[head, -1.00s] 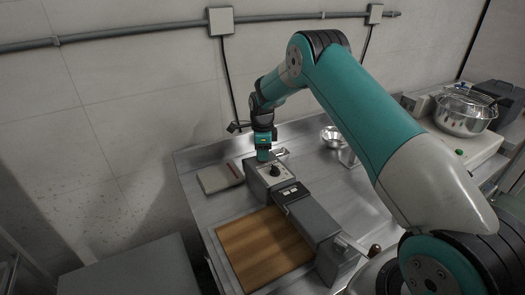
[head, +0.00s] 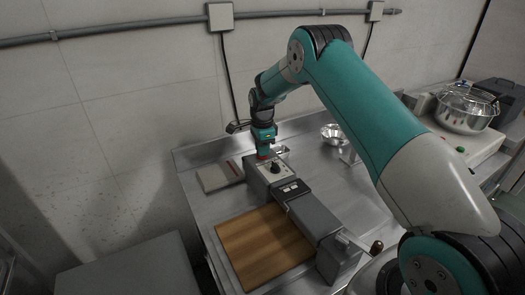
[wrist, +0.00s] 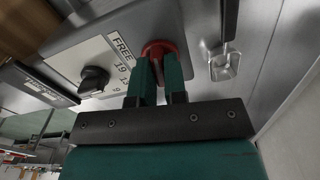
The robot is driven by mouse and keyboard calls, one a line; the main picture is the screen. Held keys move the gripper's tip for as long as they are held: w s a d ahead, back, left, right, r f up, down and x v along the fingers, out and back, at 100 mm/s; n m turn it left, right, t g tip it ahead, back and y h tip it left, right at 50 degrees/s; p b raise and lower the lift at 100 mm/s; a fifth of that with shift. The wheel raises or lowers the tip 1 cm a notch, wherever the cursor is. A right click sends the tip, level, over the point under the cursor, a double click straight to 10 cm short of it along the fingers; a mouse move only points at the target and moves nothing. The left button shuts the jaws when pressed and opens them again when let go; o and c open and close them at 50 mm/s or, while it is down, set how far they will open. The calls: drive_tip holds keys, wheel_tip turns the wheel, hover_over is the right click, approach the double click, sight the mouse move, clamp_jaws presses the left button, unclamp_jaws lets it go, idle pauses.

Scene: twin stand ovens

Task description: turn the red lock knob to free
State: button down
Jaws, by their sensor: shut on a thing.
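The red lock knob (wrist: 157,48) is on top of the grey machine (head: 256,174), beside a label reading FREE (wrist: 122,44). In the wrist view my gripper (wrist: 160,66) is shut on the red knob, with its teal fingers on either side of it. In the head view my gripper (head: 263,153) points down at the far end of the machine, and a little red shows under its fingertips. The fingers hide part of the knob, and I cannot tell which way it is turned.
A black dial (wrist: 94,80) with a number scale sits close to the fingers. A metal latch or bracket (wrist: 224,66) is on the other side. In the head view a wooden board (head: 262,246) lies in front, a pale book-like box (head: 219,176) to the left, and a metal bowl (head: 332,133) to the right.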

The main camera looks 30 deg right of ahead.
drive_tip(key=n+b, duration=0.1)
drive_tip(key=n, duration=0.5)
drive_tip(key=shift+n+b, duration=0.3)
drive_tip(key=shift+b, duration=0.1)
drive_tip(key=n+b, duration=0.1)
drive_tip(key=n, duration=1.1)
drive_tip(key=shift+n, duration=0.4)
drive_tip(key=n, duration=0.7)
drive_tip(key=shift+r+b, duration=0.1)
drive_tip(key=shift+b, duration=0.3)
drive_tip(key=n, duration=0.3)
drive_tip(key=shift+n, duration=0.4)
drive_tip(key=n, duration=0.3)
drive_tip(key=shift+n, duration=0.3)
drive_tip(key=n, duration=0.3)
drive_tip(key=shift+n, duration=0.3)
drive_tip(key=n, duration=0.3)
drive_tip(key=shift+n, duration=0.3)
drive_tip(key=n, duration=1.1)
drive_tip(key=shift+n, duration=0.4)
